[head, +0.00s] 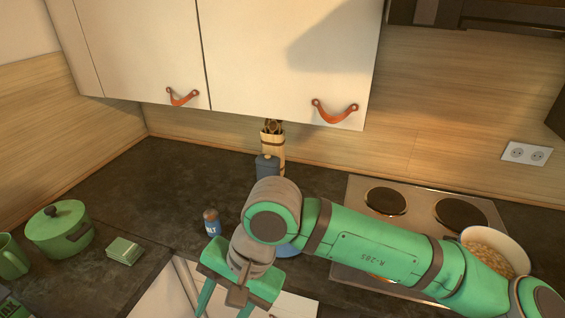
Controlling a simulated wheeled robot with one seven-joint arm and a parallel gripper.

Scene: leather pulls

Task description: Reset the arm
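My green arm reaches in from the lower right of the head view, across the front of the hob. My gripper (226,310) hangs at the bottom of the view, pointing down near the counter's front edge. Its two green fingers stand apart, with nothing visible between them. The fingertips are cut off by the bottom edge of the picture.
Wall cabinets with leather pulls (334,112) hang above. A green pot (58,232), mug (12,257) and coasters (123,250) are at left. A salt shaker (211,222), bottle (266,166) and utensil holder (274,145) stand mid-counter. A pan (505,246) sits on the hob (420,205).

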